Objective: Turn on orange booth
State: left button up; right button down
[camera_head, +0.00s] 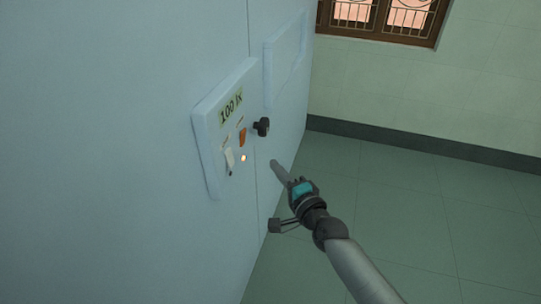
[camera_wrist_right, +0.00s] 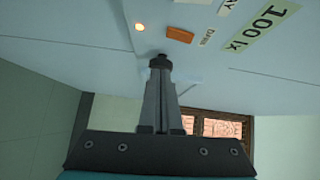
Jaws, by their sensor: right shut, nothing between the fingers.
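A pale control panel (camera_head: 208,135) on a light blue booth wall carries a "100 lx" label (camera_head: 231,105), an orange switch (camera_head: 242,137), a white switch (camera_head: 229,158) and a small glowing light (camera_head: 243,158). A black knob (camera_head: 263,127) sticks out beside the panel. My right gripper (camera_head: 277,167) is shut and empty, below and right of the knob in the head view. In the right wrist view the closed fingers (camera_wrist_right: 160,90) point toward the wall, near the orange switch (camera_wrist_right: 180,35) and the light (camera_wrist_right: 139,27). A black piece shows at their tips; contact is unclear. My left gripper is not in view.
The booth wall (camera_head: 120,150) fills the left side. A blank raised plate (camera_head: 285,47) sits above the knob. Open green tiled floor (camera_head: 430,210) lies to the right, with a barred window (camera_head: 385,18) in the far wall.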

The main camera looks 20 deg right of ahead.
jog(key=v, duration=0.3)
jog(key=shift+s+f, duration=0.25)
jog(key=shift+s, duration=0.05)
jog(key=shift+f, duration=0.1)
jog(key=s+d+f+n+g+h, duration=0.1)
jog(key=s+f+n+g, duration=0.4)
jog(key=f, duration=0.8)
jog(key=s+f+n+g+h, duration=0.1)
jog(key=s+f+n+g, duration=0.15)
jog(key=s+f, duration=0.8)
jog(key=s+f+n+g, duration=0.2)
jog(key=s+f, duration=0.4)
jog(key=s, duration=0.3)
jog(key=s+f+n+g+h, duration=0.1)
jog(key=s+f+n+g, duration=0.2)
jog(key=s, duration=0.7)
jog(key=s+f+n+g, duration=0.3)
jog(key=s+f+n, duration=0.2)
jog(key=s+f, duration=0.5)
jog(key=shift+d, duration=0.35)
